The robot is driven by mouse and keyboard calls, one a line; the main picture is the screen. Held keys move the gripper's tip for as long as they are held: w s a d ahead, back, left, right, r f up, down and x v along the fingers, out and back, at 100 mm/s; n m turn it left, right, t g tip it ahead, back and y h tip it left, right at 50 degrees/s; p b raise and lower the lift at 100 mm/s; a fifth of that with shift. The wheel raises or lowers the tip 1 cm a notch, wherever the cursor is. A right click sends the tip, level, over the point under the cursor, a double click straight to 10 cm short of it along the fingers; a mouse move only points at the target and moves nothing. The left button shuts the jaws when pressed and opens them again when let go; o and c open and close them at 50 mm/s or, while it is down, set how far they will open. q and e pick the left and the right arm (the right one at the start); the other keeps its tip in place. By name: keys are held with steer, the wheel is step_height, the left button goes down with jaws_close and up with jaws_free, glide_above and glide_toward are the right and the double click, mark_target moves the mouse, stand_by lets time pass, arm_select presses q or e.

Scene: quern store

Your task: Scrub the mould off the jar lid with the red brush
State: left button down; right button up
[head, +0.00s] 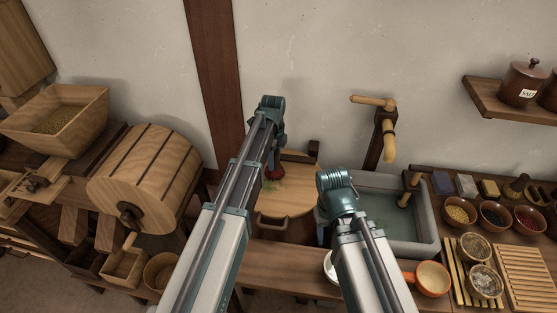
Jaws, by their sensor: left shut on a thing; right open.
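The jar lid is a round pale wooden disc (296,200) between my two arms, with dark handle-like parts at its near and far edges. A greenish mould patch (271,186) shows on its left part, partly behind my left arm. My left gripper (275,152) is shut on the red brush (275,166), whose lower end is at or just above the lid beside the green patch; contact cannot be told. My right gripper (322,230) is open at the lid's right side, by the basin, mostly hidden behind its own wrist.
A stone basin of water (397,213) with a wooden spout (388,130) is on the right. Bowls of grain and seeds (459,212), an orange cup (432,279) and a slatted rack (524,277) lie beyond it. A wooden drum (147,178) stands left.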

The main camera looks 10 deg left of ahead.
arm_select(q)
steer(key=shift+s+a, duration=0.15)
steer(key=shift+s, duration=0.55)
steer(key=shift+s+a, duration=0.1)
steer(key=shift+s, duration=0.55)
steer(key=shift+s+d, duration=0.1)
steer(key=shift+s, duration=0.35)
steer(key=shift+s, duration=0.1)
steer(key=shift+s+r, duration=0.1)
steer(key=shift+s, duration=1.55)
steer(key=shift+s, duration=1.8)
